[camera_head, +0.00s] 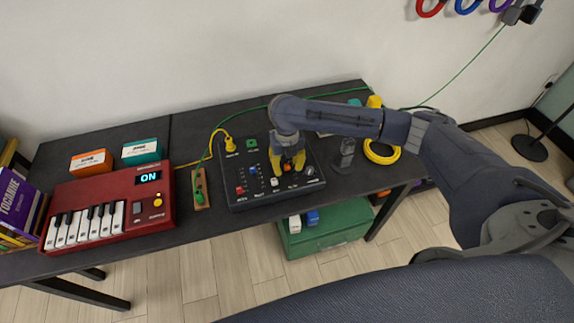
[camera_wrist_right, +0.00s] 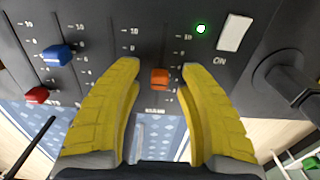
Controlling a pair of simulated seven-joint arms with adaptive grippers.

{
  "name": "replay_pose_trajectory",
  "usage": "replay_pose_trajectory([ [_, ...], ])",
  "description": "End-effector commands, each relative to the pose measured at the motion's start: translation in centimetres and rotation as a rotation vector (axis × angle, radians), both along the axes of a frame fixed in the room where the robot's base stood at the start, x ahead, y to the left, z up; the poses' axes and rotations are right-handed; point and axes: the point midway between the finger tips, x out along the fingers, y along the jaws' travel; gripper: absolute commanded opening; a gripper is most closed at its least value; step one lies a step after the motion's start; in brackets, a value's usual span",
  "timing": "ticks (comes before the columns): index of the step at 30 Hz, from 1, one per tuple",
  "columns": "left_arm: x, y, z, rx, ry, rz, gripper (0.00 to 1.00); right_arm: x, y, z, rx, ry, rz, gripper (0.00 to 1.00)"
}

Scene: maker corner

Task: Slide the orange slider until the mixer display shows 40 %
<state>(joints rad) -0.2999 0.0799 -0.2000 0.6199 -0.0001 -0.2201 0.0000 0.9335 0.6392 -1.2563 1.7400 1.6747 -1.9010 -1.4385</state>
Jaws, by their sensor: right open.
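The black mixer (camera_head: 238,196) lies on the dark table, with red, blue and white sliders or knobs on top. The orange slider (camera_wrist_right: 159,78) shows in the right wrist view, between the two yellow fingers of my right gripper (camera_wrist_right: 158,70). The fingers are apart, with a gap on both sides of the slider. In the head view my right gripper (camera_head: 288,170) points down over the mixer and covers part of its panel. No percentage on a mixer display can be read in either view. My left gripper is not in view.
A blue slider (camera_wrist_right: 59,55) and a red slider (camera_wrist_right: 37,95) sit left of the orange one. A green light (camera_wrist_right: 200,29) and a white button (camera_wrist_right: 233,33) are to its right. A red keyboard (camera_head: 105,188) stands left of the mixer, and a yellow cable coil (camera_head: 382,157) lies right.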

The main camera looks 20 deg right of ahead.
Motion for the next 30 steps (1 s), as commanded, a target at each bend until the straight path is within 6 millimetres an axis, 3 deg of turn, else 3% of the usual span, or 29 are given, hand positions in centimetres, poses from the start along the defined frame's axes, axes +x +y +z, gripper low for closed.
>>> replay_pose_trajectory([
  [7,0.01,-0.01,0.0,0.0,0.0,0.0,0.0,0.01,0.01,0.0,0.0,0.0,0.0,0.41],
  [18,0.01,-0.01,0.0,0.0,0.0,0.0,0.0,0.01,0.0,0.02,0.0,0.0,0.0,0.0],
  [30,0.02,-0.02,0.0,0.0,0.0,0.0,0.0,0.15,-0.03,0.05,0.0,-0.001,0.0,0.0],
])
